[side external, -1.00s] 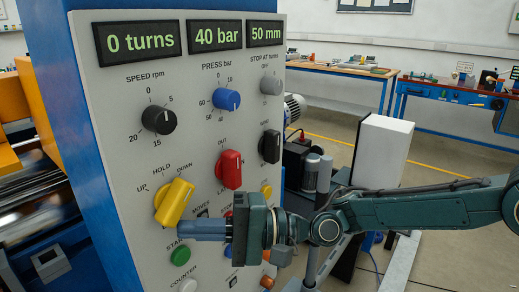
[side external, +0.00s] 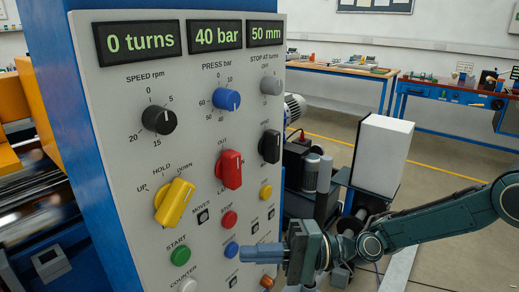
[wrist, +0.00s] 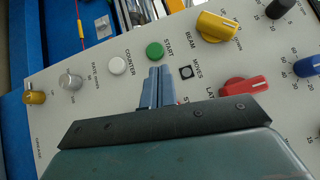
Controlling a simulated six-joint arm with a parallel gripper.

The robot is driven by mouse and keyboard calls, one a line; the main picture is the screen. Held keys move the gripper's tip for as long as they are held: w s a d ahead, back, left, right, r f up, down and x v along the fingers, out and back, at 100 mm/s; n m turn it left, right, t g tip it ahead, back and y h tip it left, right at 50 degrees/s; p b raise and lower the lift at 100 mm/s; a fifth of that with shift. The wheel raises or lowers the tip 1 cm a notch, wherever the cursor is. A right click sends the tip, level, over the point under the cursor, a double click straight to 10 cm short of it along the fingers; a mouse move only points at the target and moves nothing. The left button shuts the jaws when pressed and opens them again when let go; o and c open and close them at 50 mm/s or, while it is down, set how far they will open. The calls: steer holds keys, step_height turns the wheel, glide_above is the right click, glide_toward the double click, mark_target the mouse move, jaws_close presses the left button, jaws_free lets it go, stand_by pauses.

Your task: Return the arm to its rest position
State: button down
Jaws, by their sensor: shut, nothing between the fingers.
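My gripper (side external: 262,254) is in front of the lower right part of the grey control panel (side external: 120,175), its blue fingers shut with nothing between them. In the wrist view my gripper (wrist: 158,72) shows its two fingers together, their tips over the panel below the green START button (wrist: 155,50). My arm reaches in from the right. In the side view the yellow BEAM knob (side external: 174,203), the green button (side external: 180,256) and the red STOP button (side external: 229,219) are uncovered. Some lower controls are partly hidden behind my gripper.
Displays read 0 turns (side external: 138,38), 40 bar (side external: 215,36) and 50 mm (side external: 266,33). A white-topped box (side external: 381,150) and small machine parts (side external: 311,170) stand behind my arm. Benches (side external: 345,72) line the back. Floor at the right is open.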

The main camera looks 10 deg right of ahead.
steer(key=shift+s+d+f, duration=0.1)
steer(key=shift+d+f, duration=0.2)
steer(key=shift+d, duration=0.25)
steer(key=s+d+r+n+t+h, duration=0.25)
steer(key=d+r+h, duration=0.3)
steer(key=d, duration=0.55)
steer(key=s+d+r+n+t+h, duration=0.25)
steer(key=d+r+h, duration=0.35)
steer(key=d, duration=0.5)
steer(key=s+d+f+m+h, duration=0.1)
steer(key=s+d+m+h, duration=0.2)
steer(key=s+d, duration=1.7)
steer(key=d+h, duration=0.2)
steer(key=h, duration=0.2)
steer(key=shift+s+d+m+t, duration=0.15)
steer(key=shift+m+t, duration=0.15)
steer(key=shift+m, duration=0.1)
